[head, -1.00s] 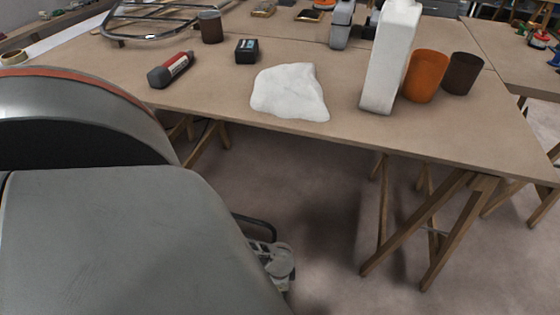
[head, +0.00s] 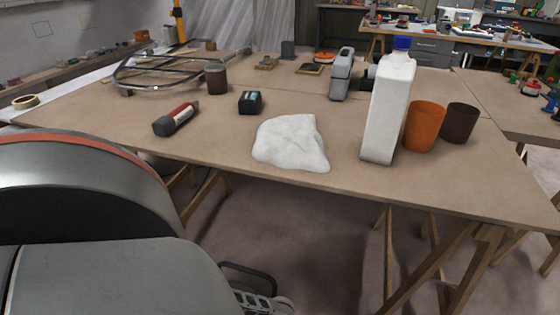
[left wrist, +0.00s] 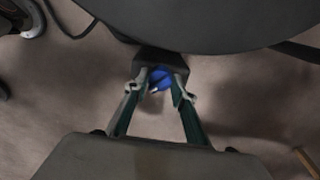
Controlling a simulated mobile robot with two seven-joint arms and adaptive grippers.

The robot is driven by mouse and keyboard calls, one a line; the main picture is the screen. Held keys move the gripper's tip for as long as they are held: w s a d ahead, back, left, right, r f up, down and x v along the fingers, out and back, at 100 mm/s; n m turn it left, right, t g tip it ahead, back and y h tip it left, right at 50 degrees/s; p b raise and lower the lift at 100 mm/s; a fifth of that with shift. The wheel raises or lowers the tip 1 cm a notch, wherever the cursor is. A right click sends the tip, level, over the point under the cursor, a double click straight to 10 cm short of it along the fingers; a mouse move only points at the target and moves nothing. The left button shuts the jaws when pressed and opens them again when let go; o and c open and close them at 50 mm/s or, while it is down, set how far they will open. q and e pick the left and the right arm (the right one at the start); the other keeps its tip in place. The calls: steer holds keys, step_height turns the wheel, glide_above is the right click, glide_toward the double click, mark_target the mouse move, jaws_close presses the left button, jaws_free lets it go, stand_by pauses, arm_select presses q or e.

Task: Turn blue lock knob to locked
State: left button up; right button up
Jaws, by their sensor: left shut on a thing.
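The blue lock knob (left wrist: 161,78) shows in the left wrist view, in front of a dark block under a dark, rounded body. My left gripper (left wrist: 160,90) has one finger on each side of the knob and is shut on it. The finger tips partly cover the knob's sides. A small white mark shows low on the knob, but which setting it points to cannot be told. The knob cannot be seen in the head view. My right gripper is in neither view.
In the head view a brown worktable (head: 220,142) on trestles holds a white lump (head: 290,143), a white bottle with a blue cap (head: 388,110), an orange cup (head: 424,128), a dark cup (head: 459,123) and a red-and-grey tube (head: 176,119). Floor shows below it.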

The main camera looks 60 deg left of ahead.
arm_select(q)
steer(key=o, duration=1.1)
steer(key=shift+s+f, duration=0.1)
steer(key=shift+s, duration=0.05)
steer(key=shift+r, duration=0.2)
step_height(320, 180, up, 12)
steer(key=shift+f, duration=0.15)
